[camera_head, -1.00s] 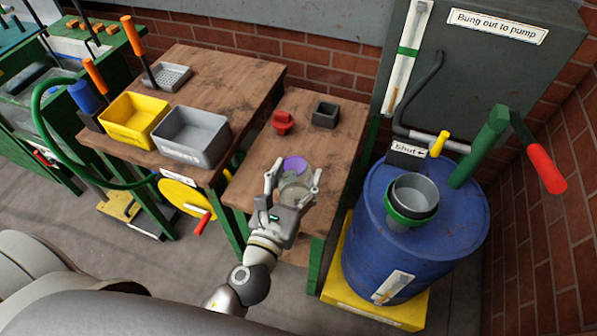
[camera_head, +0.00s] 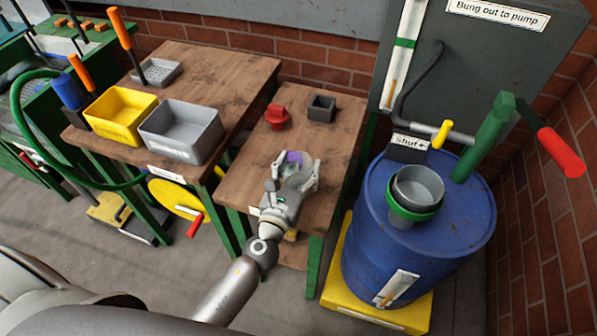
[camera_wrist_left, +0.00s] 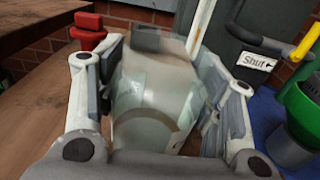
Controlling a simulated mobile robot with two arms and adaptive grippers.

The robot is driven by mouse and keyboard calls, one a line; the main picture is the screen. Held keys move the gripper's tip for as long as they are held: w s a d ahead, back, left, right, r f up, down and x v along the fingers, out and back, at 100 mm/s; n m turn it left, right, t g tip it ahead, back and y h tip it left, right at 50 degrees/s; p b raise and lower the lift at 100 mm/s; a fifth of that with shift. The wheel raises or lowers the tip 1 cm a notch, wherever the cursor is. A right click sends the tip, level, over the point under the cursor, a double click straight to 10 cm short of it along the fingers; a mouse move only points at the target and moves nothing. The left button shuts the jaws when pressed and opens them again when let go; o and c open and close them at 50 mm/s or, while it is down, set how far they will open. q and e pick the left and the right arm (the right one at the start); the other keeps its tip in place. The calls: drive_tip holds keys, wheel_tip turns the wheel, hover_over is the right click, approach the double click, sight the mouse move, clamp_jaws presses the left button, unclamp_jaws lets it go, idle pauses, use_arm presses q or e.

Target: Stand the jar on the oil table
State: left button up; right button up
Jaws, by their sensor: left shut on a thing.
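The jar (camera_head: 302,172) is clear and see-through. My left gripper (camera_head: 294,166) is shut on it, a finger on either side, over the front part of the small wooden table (camera_head: 322,143). I cannot tell whether the jar touches the tabletop. A purple round patch (camera_head: 293,157) shows at the jar's far side, partly covered. In the left wrist view the jar (camera_wrist_left: 155,105) fills the space between the fingers and looks roughly upright. My right gripper is not in view.
A red knobbed piece (camera_head: 277,117) and a dark square holder (camera_head: 322,109) stand at the table's back. The blue drum (camera_head: 425,245) with its funnel (camera_head: 415,190) is at right. Yellow (camera_head: 118,118) and grey bins (camera_head: 182,133) sit on the larger table at left.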

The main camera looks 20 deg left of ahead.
use_arm(q)
drive_tip(key=shift+r, duration=0.1)
drive_tip(key=shift+f, duration=0.2)
drive_tip(key=o, duration=1.2)
drive_tip(key=shift+c, duration=0.2)
drive_tip(key=shift+o, duration=0.5)
drive_tip(key=shift+r, duration=0.1)
drive_tip(key=s+b, duration=0.3)
drive_tip(key=s, duration=0.9)
drive_tip(key=shift+a+b, duration=0.25)
drive_tip(key=shift+b, duration=0.1)
